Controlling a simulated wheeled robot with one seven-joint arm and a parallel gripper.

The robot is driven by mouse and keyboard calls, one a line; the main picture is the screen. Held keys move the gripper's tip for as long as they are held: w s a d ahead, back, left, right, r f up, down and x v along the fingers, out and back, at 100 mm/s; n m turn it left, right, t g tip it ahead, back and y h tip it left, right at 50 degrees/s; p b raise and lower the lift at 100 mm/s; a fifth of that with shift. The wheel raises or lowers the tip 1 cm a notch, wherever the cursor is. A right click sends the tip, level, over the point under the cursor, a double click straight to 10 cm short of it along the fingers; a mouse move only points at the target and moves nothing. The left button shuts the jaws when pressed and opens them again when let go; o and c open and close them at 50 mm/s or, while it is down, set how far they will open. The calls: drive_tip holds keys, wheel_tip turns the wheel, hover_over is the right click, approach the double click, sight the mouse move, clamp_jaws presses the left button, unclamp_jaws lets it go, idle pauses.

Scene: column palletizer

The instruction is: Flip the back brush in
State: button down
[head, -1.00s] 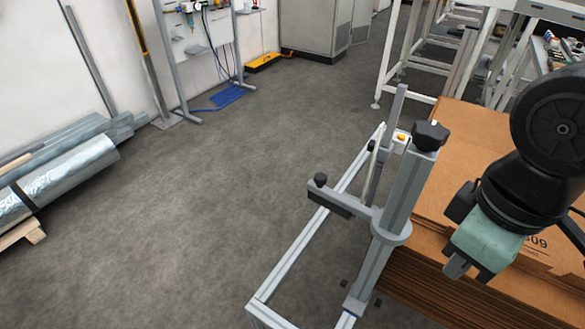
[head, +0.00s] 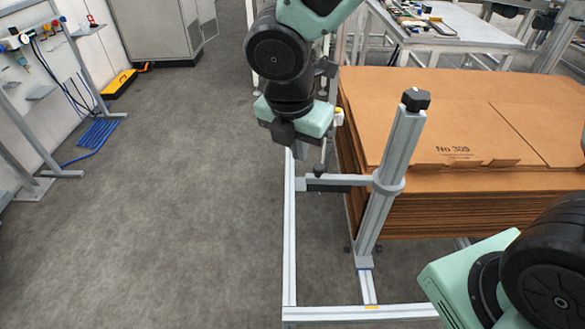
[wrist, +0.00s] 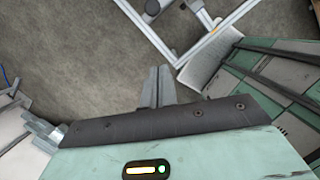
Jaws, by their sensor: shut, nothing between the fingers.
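The near brush (head: 335,184) is a grey bar with a dark strip under it, sticking out to the left from an upright post (head: 396,160) with a black knob. My gripper (head: 288,150) hangs at the frame's left rail, left of the stack, near that back fitting. In the wrist view my gripper (wrist: 159,70) has its fingers together, with nothing between them. I cannot tell whether it touches the brush.
A tall stack of cardboard (head: 470,125) stands right of the posts. An aluminium frame (head: 290,240) runs along the floor side. A white table (head: 445,35) is behind. The grey floor (head: 170,200) to the left is clear.

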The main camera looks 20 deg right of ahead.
drive_tip(key=shift+f, duration=0.1)
drive_tip(key=w+d+f, duration=0.4)
drive_tip(key=f, duration=0.6)
drive_tip(key=shift+d+b, duration=0.4)
drive_tip(key=shift+b, duration=0.05)
drive_tip(key=shift+w, duration=0.1)
